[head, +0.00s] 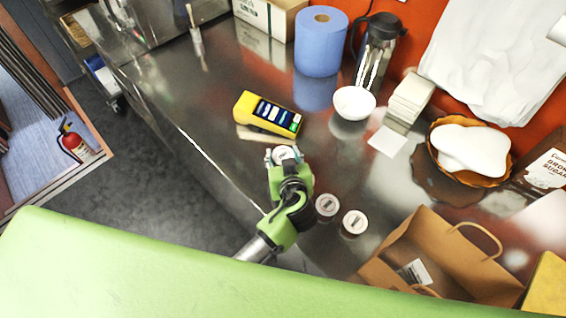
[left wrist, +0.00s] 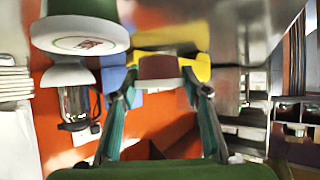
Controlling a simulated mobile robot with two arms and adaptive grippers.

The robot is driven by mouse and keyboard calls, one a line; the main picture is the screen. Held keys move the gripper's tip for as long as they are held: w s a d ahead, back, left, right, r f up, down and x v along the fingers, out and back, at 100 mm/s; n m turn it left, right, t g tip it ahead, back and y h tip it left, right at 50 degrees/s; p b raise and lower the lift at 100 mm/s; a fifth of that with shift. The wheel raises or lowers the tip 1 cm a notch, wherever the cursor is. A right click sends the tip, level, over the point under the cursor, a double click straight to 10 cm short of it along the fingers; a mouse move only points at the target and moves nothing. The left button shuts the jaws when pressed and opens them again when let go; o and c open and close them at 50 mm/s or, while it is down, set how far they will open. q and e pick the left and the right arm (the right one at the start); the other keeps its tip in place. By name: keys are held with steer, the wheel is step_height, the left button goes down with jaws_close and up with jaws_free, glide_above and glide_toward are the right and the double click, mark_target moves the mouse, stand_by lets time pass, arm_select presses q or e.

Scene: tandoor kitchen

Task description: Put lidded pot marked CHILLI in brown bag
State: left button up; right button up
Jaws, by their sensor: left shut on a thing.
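My left gripper (head: 283,157) is shut on a small lidded pot (head: 286,153) with a white top, at the counter's near side. In the left wrist view, the fingertips (left wrist: 160,90) hold this pot (left wrist: 158,67), whose side looks reddish brown. Two more white-lidded pots, a nearer one (head: 354,222) and a farther one (head: 326,205), stand on the counter to the right of the gripper. The lid markings are too small to read. The open brown bag (head: 428,240) stands farther right, with a white label inside. My right gripper is not in view.
A yellow card terminal (head: 268,114) lies just beyond the gripper. A white bowl (head: 354,103), blue paper roll (head: 321,42), dark flask (head: 377,48) and basket (head: 434,150) stand farther back. Bare steel counter lies between the pots and the basket.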

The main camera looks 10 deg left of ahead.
arm_select(q)
step_height(320, 180, down, 4)
steer(key=shift+w+a+r+b, duration=0.1)
steer(key=shift+w+r+b, duration=0.1)
steer(key=shift+b, duration=0.6)
steer(key=shift+r, duration=0.1)
steer(key=shift+s, duration=0.1)
steer(key=shift+f, duration=0.2)
steer(key=o, duration=1.1)
steer(key=shift+r, duration=0.1)
